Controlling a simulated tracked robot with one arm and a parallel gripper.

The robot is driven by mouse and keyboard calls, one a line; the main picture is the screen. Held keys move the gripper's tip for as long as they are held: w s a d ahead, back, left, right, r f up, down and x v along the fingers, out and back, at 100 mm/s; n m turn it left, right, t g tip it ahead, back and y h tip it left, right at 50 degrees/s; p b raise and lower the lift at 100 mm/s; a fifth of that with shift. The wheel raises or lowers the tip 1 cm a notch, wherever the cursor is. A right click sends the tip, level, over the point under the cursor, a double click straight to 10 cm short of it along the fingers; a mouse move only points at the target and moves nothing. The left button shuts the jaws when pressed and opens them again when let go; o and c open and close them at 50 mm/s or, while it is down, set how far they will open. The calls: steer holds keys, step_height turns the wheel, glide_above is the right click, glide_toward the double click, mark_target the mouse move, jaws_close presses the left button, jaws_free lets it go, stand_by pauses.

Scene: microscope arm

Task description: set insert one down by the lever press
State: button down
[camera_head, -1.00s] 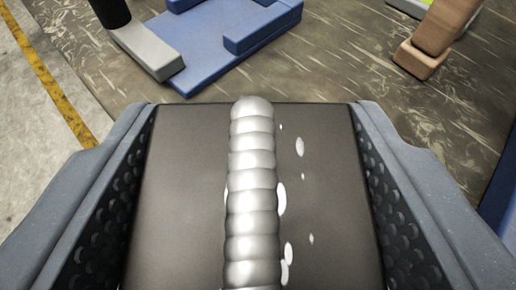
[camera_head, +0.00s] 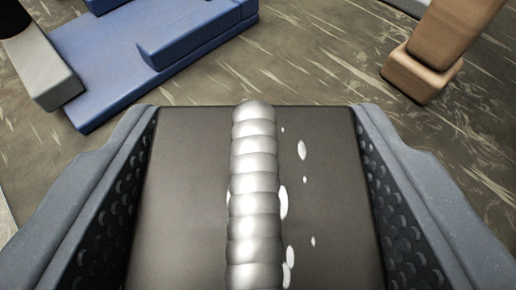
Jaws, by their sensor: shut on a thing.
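My gripper (camera_head: 256,150) fills the lower part of the view, with a grey jaw on each side. It is shut on a dark flat block, insert one (camera_head: 190,190), which has a ribbed silver rod (camera_head: 254,190) along its middle and a few white spots. The underside of the insert is hidden. A blue base with a raised block (camera_head: 110,50), possibly the lever press, lies ahead at the upper left, cut off by the frame. A grey bar with a black end (camera_head: 45,75) sits at its left side.
A brown, angled wooden-looking piece (camera_head: 425,70) stands at the upper right on the streaked brown surface (camera_head: 320,60). The surface between it and the blue base is clear. Part of a pale object shows at the top right edge.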

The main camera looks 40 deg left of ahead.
steer(key=shift+f, duration=0.15)
steer(key=c, duration=0.5)
jaws_free()
steer(key=p+v, duration=0.2)
steer(key=v, duration=1)
